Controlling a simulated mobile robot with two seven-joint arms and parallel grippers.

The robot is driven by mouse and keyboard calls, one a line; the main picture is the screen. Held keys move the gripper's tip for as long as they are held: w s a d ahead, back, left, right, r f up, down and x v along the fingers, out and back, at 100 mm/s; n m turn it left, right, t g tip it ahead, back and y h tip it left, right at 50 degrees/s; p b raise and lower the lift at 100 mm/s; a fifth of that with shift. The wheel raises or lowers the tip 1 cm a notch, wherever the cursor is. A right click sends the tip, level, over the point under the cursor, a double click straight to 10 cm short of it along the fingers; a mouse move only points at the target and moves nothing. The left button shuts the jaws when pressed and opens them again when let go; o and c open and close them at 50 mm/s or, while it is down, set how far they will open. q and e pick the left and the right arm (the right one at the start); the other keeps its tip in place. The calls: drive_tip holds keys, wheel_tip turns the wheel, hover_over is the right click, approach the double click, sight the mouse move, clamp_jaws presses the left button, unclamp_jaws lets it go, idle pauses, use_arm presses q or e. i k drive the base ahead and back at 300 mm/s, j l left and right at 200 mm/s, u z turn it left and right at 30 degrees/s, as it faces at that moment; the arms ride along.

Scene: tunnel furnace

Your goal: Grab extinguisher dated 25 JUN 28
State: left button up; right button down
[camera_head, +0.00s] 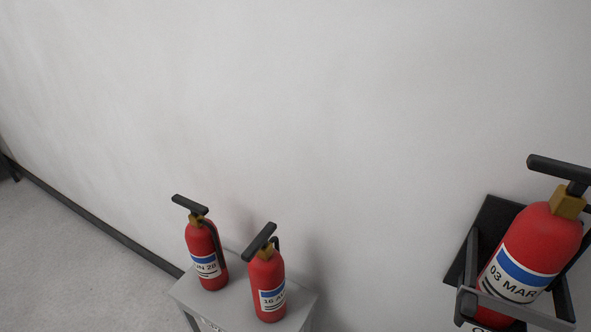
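A red extinguisher (204,256) with a black handle stands upright on the left of a small grey stand; its label reads "UN 28", with the rest turned out of sight. A second red extinguisher (267,284) stands to its right on the same stand, with a label that starts "16 A". A third, larger-looking red extinguisher (531,240) sits in a black wall bracket at the right, and its label reads "03 MAR". Neither of my grippers is in the picture.
The grey stand (232,278) is against the white wall (330,110). The dark bracket (468,262) juts out from the wall at the right.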

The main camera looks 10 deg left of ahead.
sight(202, 241)
drive_tip(key=k, duration=0.9)
